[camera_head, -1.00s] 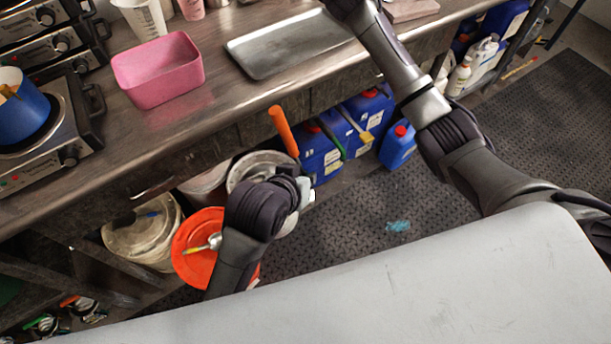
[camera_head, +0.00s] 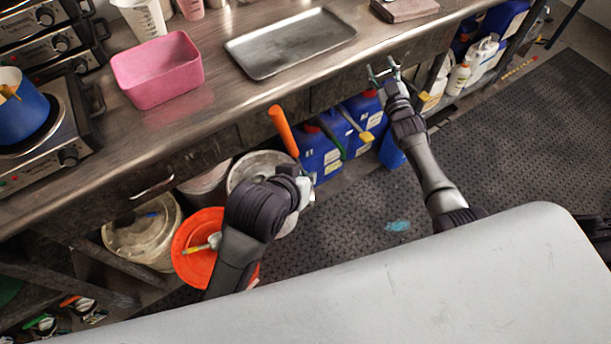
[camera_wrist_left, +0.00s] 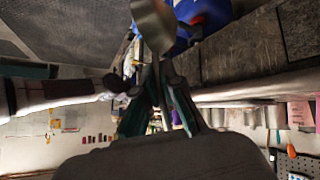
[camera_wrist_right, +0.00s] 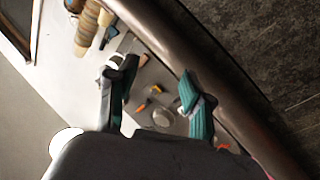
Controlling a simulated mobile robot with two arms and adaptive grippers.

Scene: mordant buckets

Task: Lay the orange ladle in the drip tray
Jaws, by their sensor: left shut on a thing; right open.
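The orange ladle's handle (camera_head: 284,131) points up and left above my left gripper (camera_head: 306,186), in front of the counter's face and below its top. The left gripper is shut on the ladle. Its metal bowl end (camera_wrist_left: 153,25) shows in the left wrist view beyond the fingertips. The grip point itself is hard to see. The drip tray (camera_head: 262,72), a shallow grey metal tray, lies empty on the counter, up from the handle. My right gripper (camera_head: 383,68) is open and empty at the counter's front edge, right of the tray.
A pink tub (camera_head: 158,88) stands left of the tray, and a folded brown cloth (camera_head: 405,9) lies right of it. A blue pot (camera_head: 22,118) sits on a burner at far left.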

